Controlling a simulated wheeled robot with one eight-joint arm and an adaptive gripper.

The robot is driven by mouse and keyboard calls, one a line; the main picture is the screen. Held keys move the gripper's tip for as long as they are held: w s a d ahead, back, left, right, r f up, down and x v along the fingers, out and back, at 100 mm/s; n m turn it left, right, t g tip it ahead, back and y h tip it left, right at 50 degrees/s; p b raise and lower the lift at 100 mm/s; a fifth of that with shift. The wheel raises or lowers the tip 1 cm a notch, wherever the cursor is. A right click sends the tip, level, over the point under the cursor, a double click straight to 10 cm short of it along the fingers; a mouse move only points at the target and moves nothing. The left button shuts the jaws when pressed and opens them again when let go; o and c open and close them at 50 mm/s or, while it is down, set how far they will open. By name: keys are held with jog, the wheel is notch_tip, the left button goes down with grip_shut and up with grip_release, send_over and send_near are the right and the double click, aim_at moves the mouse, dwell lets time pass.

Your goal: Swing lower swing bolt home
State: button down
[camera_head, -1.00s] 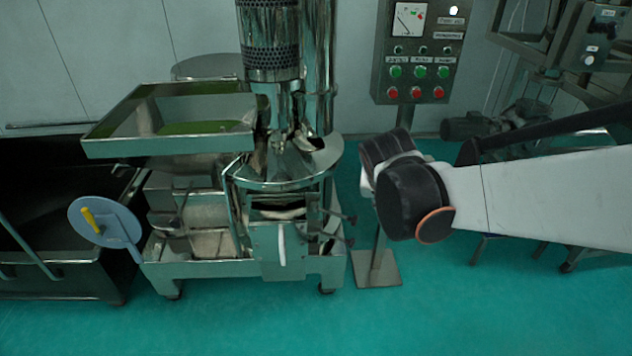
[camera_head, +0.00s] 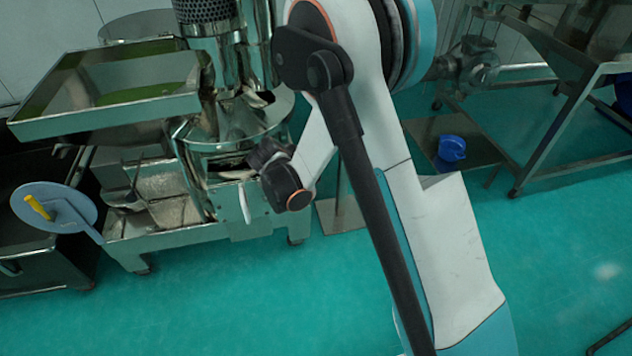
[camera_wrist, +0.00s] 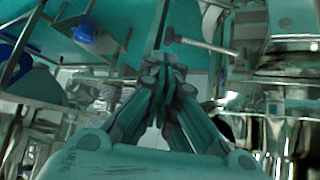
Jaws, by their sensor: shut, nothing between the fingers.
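The sieve machine (camera_head: 235,135) is a shiny steel body at the left in the head view. A rod with a crosswise end (camera_wrist: 200,43), likely a swing bolt, shows in the wrist view against the green floor. I cannot tell whether it is the lower one. My gripper (camera_wrist: 168,76) is shut and empty, its fingertips just short of the rod's crosswise end in the picture. Contact cannot be told. In the head view my arm hides the machine's right side, with the bolts and the fingers.
A steel tray (camera_head: 115,90) juts out at the machine's left. A disc with a yellow handle (camera_head: 38,207) stands at far left. A white handle (camera_head: 245,203) hangs on the machine's front. A blue object (camera_head: 451,148) lies at the right, also in the wrist view (camera_wrist: 84,29).

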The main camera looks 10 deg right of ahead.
notch_tip(320, 180, down, 9)
jog(key=w+a+m, duration=0.1)
jog(key=shift+a+h, duration=0.4)
jog(key=b+x, duration=0.6)
jog(key=x, duration=1.4)
jog(key=shift+w+r, duration=0.25)
jog(key=shift+s, duration=0.1)
jog(key=shift+s+a+m+g+h, duration=0.2)
jog(key=shift+s+a+m+h, duration=0.15)
jog(key=shift+s+m, duration=0.2)
jog(key=shift+s+a+m+g+h, duration=0.2)
jog(key=shift+s+a+m+h, duration=0.1)
jog(key=shift+s+m, duration=0.2)
jog(key=s+a+m+g, duration=0.1)
jog(key=s+a, duration=0.3)
jog(key=a, duration=0.2)
jog(key=s+a+m+g+h, duration=0.1)
jog(key=s+a+m, duration=0.1)
jog(key=s+a, duration=0.2)
jog(key=shift+a, duration=1.45)
